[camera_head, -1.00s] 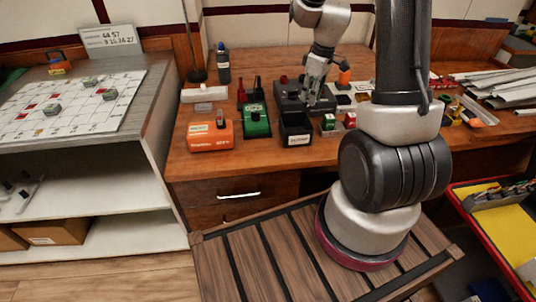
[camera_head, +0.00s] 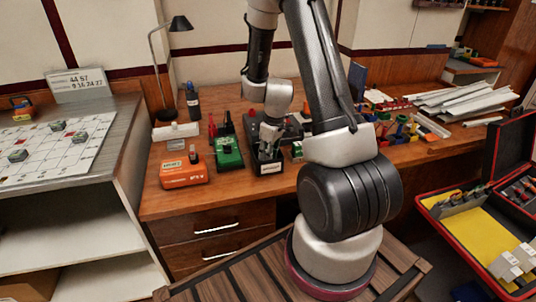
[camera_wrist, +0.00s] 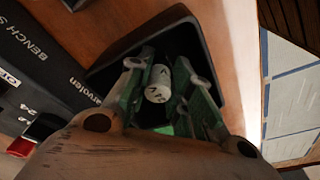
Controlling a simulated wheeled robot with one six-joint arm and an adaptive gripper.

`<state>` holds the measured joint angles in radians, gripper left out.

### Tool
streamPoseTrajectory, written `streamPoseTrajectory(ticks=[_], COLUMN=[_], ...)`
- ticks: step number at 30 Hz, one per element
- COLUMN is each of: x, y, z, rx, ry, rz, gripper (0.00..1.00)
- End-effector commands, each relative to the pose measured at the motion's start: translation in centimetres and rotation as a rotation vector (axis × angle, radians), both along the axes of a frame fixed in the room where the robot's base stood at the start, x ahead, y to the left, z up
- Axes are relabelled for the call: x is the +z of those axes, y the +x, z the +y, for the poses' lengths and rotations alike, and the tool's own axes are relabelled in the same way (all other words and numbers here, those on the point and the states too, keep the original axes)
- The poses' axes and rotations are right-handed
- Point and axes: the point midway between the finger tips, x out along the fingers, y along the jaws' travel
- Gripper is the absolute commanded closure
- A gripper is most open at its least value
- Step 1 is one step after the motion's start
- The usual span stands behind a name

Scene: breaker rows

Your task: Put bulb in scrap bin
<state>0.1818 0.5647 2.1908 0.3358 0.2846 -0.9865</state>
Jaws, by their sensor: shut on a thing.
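The bulb (camera_wrist: 158,84) shows in the wrist view as a small pale cylinder with dark marks. My gripper (camera_wrist: 163,78) is shut on it, with a green-edged finger on each side. In the wrist view the bulb and fingertips are over the opening of a black open-topped box (camera_wrist: 213,55), which I take for the scrap bin. How deep they sit inside cannot be told. In the head view my gripper (camera_head: 267,151) points down at this black bin (camera_head: 270,169), which has a white label on its front. The bulb cannot be made out in the head view.
A black bench unit (camera_wrist: 38,75) stands close beside the bin. A green device (camera_head: 229,152) and an orange box (camera_head: 183,171) are left of it on the wooden desk (camera_head: 220,190). A desk lamp (camera_head: 180,24) stands at the back left.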

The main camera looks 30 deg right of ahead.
Motion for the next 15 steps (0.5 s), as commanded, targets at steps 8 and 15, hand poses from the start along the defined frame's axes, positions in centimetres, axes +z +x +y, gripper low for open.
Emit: streamPoseTrajectory(ticks=[8, 15], x=[-0.09, -0.20], y=[0.06, 0.08], z=[-0.01, -0.02], rx=[0.000, 0.000], ry=[0.000, 0.000], rz=[-0.001, -0.002], gripper=[0.99, 0.69])
